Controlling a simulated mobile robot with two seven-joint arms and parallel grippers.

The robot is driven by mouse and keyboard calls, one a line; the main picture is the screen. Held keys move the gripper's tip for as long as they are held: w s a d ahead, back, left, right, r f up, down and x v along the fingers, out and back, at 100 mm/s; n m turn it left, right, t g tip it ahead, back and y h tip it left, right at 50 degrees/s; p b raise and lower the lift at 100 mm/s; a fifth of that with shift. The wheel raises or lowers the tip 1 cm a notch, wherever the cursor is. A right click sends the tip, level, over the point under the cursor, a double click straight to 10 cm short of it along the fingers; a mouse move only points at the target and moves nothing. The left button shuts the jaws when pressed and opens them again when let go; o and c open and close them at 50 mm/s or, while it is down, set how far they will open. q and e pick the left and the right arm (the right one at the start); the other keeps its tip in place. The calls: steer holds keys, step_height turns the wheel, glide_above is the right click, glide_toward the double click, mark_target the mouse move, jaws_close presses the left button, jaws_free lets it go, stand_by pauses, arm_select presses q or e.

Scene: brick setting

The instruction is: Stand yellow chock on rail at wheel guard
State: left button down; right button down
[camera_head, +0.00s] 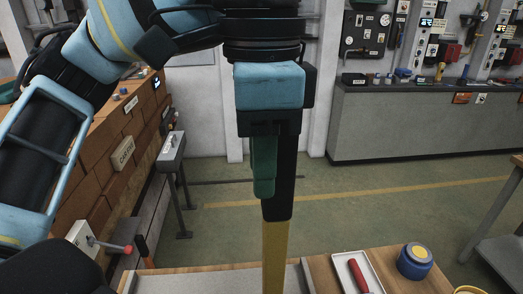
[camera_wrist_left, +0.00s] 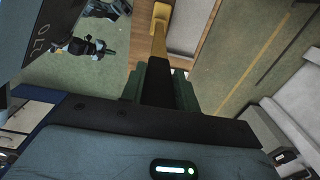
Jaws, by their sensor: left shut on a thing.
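My left gripper (camera_head: 270,192) hangs down in the middle of the head view, shut on the long yellow chock (camera_head: 276,250). The chock points down from the fingers over the bench, and its lower end is cut off by the bottom edge of the head view. In the left wrist view the yellow chock (camera_wrist_left: 160,38) extends away from the fingers (camera_wrist_left: 160,85), with a wider end at the far tip. I cannot pick out the rail or the wheel guard with certainty. My right gripper is not in view.
The wooden bench (camera_head: 323,266) carries a grey flat piece with raised edges (camera_head: 210,283), a white tray (camera_head: 343,262) holding a red-handled tool (camera_head: 357,275), and a blue roll (camera_head: 415,261). A red-tipped lever (camera_head: 127,249) sticks out at left. Open floor lies beyond.

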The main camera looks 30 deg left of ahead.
arm_select(q)
steer(key=c, duration=1)
jaws_free()
steer(key=shift+f, duration=0.1)
steer(key=shift+c, duration=0.2)
step_height(320, 180, up, 12)
